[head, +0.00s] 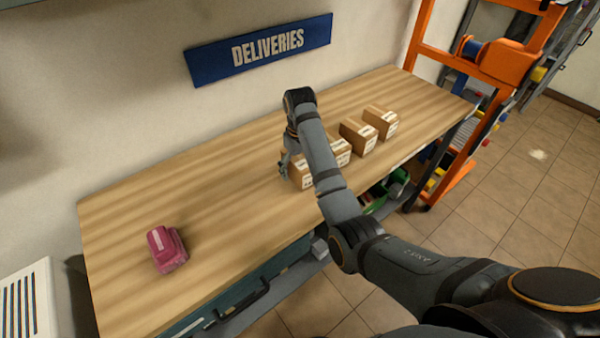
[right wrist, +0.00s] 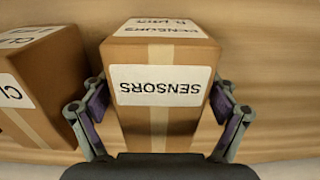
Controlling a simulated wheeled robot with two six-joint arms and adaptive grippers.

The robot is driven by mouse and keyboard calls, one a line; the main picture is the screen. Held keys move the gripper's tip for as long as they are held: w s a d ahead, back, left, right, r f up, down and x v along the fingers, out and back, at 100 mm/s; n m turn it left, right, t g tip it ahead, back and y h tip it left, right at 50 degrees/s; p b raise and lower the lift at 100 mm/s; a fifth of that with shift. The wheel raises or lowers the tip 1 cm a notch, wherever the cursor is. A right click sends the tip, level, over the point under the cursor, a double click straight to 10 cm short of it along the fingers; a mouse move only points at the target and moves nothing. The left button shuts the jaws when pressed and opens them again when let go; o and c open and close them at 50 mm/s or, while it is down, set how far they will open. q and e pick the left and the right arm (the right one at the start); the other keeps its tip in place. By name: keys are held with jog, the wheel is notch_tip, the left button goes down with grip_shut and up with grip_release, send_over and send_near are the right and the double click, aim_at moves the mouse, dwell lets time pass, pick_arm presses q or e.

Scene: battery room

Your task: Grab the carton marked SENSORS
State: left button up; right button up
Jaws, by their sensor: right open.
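The carton marked SENSORS (right wrist: 158,120) is a brown box with white labels, filling the middle of the right wrist view, its label upside down there. My right gripper (right wrist: 160,97) is open, with one finger on each side of this carton. Whether the fingers touch it I cannot tell. In the head view, the carton (head: 301,181) is the leftmost in the row, partly hidden by my right arm. There my right gripper (head: 285,164) is down at it, mostly hidden. My left gripper is not in view.
A neighbouring carton (right wrist: 42,85) stands close on the left in the right wrist view. Two more cartons, one (head: 357,137) and another (head: 381,121), stand farther right on the wooden bench (head: 230,190). A pink object (head: 166,250) lies at the bench's left. The bench between is clear.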

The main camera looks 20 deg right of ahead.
jog(key=shift+w+f, duration=0.1)
jog(key=shift+f, duration=0.3)
jog(key=shift+r, duration=0.1)
jog(key=c, duration=1.4)
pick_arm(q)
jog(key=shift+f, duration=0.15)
pick_arm(e)
jog(key=shift+r, duration=0.15)
